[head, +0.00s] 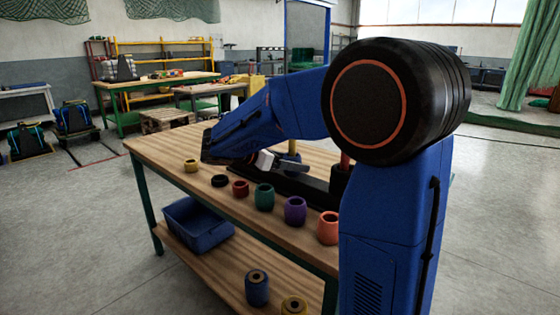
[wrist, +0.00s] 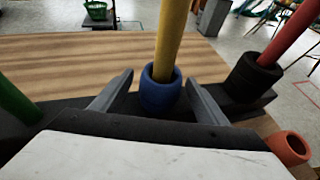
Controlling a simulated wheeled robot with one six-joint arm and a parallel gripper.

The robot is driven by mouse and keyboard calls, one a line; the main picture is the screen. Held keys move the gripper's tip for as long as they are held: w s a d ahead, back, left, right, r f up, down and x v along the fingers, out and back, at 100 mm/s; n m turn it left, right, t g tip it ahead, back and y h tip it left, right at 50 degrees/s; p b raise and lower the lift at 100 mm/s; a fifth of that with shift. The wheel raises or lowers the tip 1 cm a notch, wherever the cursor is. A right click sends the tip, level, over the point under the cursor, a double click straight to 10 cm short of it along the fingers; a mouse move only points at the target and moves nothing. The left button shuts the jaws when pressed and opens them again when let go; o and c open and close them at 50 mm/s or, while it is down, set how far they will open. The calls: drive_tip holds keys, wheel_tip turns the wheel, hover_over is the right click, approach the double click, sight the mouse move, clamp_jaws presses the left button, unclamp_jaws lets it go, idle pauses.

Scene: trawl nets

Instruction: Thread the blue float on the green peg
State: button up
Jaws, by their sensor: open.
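A blue float (wrist: 160,92) sits low around the yellow peg (wrist: 171,40) in the wrist view. My gripper (wrist: 160,84) is open, with one finger on each side of this float. I cannot tell whether either finger touches it. The green peg (wrist: 16,100) stands at the left edge of the wrist view; only part of it shows, and its foot is hidden. In the head view my gripper (head: 283,164) is low over the black peg base (head: 305,190), by the yellow peg (head: 292,147). The green peg is hidden there behind my arm.
A black float (wrist: 250,77) is around the red peg (wrist: 288,38). Yellow, black, red, green, purple and orange (head: 328,228) floats stand along the workbench's (head: 165,150) near side. Another blue float (head: 257,288), a yellow float (head: 294,306) and a blue bin (head: 200,225) are on the lower shelf.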

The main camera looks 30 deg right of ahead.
drive_tip(key=shift+x, duration=2.05)
drive_tip(key=shift+r, duration=0.1)
drive_tip(key=c, duration=1.2)
